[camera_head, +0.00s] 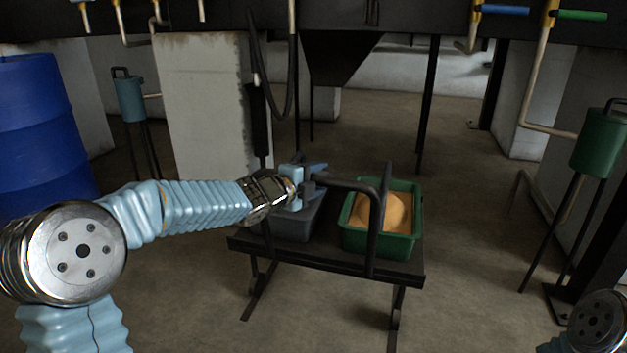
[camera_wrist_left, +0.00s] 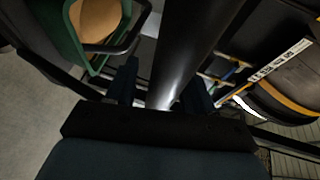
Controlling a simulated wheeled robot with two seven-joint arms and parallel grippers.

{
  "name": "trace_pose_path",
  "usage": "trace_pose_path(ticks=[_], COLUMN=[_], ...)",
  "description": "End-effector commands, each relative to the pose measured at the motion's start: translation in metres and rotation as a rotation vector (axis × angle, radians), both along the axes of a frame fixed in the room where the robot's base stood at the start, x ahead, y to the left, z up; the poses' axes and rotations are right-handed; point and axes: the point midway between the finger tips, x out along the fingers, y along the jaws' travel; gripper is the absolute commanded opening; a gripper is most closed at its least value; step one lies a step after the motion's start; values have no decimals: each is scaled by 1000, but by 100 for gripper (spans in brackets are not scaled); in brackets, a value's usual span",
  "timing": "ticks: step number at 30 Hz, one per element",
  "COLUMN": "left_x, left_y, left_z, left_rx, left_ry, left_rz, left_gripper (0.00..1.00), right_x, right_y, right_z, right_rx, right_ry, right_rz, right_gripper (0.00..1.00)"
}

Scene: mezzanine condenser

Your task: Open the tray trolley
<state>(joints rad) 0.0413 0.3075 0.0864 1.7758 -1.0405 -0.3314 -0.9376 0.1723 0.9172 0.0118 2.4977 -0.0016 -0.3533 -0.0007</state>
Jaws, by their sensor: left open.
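The tray trolley (camera_head: 330,258) is a low dark stand in the middle of the head view. It carries a grey tray (camera_head: 293,228) on the left and a green tray (camera_head: 379,241) on the right, with an orange-tan rounded content (camera_head: 396,212). A black bar handle (camera_head: 345,186) rises over the trolley's front. My left gripper (camera_head: 312,175) is open at the handle's left end, above the grey tray. In the left wrist view a dark round bar (camera_wrist_left: 187,50) runs between its two fingers; contact cannot be told. My right gripper is out of view.
A blue drum (camera_head: 38,125) stands at the left and a concrete block (camera_head: 205,105) behind the trolley. A green canister on legs (camera_head: 598,142) stands at the right. The floor (camera_head: 470,215) between trolley and canister is clear.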

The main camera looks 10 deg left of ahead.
Motion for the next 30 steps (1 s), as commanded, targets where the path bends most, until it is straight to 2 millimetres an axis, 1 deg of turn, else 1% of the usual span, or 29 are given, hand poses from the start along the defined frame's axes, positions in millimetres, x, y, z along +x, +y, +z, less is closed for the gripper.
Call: trace_pose_path(ticks=[2, 5, 8, 15, 18, 21, 24, 30], left_x=[-3, -15, -34, -87, -104, -115, -121, -123], left_y=[2, 7, 17, 41, 49, 54, 57, 57], left_z=[2, 5, 9, 21, 23, 25, 25, 24], left_rx=[0, -1, 1, 1, 1, 0, 1, 0], left_ry=[-1, -2, 0, 0, 0, 0, 1, 1], left_rz=[1, 1, 3, 3, 3, 1, 1, 0], left_gripper=[53, 53, 53, 53, 53, 53, 53, 53], right_x=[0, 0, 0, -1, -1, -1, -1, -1], right_y=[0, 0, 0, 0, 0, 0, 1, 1], right_z=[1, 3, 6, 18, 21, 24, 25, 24], right_rx=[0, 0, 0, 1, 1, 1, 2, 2], right_ry=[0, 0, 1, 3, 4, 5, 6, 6], right_rz=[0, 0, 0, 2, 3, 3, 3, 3], right_gripper=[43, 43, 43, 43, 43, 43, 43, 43])
